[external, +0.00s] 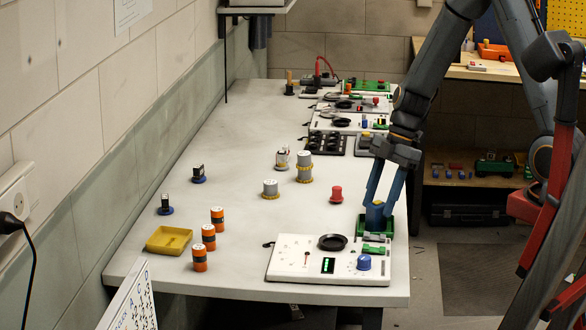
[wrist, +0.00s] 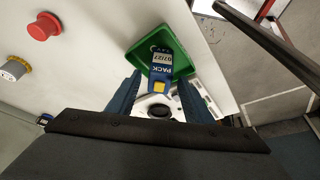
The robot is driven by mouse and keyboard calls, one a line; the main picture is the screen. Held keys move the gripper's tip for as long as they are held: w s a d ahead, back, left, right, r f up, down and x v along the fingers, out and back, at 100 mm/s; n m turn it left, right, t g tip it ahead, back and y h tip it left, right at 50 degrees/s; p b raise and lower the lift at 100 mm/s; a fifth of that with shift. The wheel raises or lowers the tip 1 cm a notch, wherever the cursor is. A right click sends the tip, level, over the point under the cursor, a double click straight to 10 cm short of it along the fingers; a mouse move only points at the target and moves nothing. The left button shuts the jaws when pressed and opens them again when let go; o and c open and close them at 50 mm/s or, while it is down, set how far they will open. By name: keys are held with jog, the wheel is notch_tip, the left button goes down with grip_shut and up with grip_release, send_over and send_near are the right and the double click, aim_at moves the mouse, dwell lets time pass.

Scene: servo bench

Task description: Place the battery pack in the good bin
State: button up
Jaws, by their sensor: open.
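The battery pack (external: 375,215) is a blue block, marked PACK with a yellow patch in the wrist view (wrist: 161,66). It stands in the small green bin (external: 362,231) at the bench's right edge, its top above the rim. The bin also shows in the wrist view (wrist: 172,46); the pack's foot is partly hidden. My gripper (external: 382,194) points down at the pack. In the wrist view my gripper (wrist: 162,76) has its fingers apart, one on each side of the pack, with gaps visible. No label shows on the bin.
A white test panel (external: 295,262) with a black dish and blue knob lies just in front of the bin. A red button-like part (external: 336,194) stands left of it. The middle bench is mostly clear.

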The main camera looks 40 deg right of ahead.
jog(key=b+v, duration=0.2)
jog(key=v, duration=0.7)
jog(key=s+d+f+m+h, duration=0.2)
jog(key=d+m, duration=0.4)
jog(key=m, duration=0.3)
jog(key=s+d+f+m+t+h, duration=0.1)
jog(key=s+d+f+m, duration=0.3)
jog(key=m, duration=0.5)
jog(key=shift+s+d+f+h, duration=0.35)
jog(key=shift+s+d+h, duration=0.35)
jog(key=shift+s+d, duration=0.3)
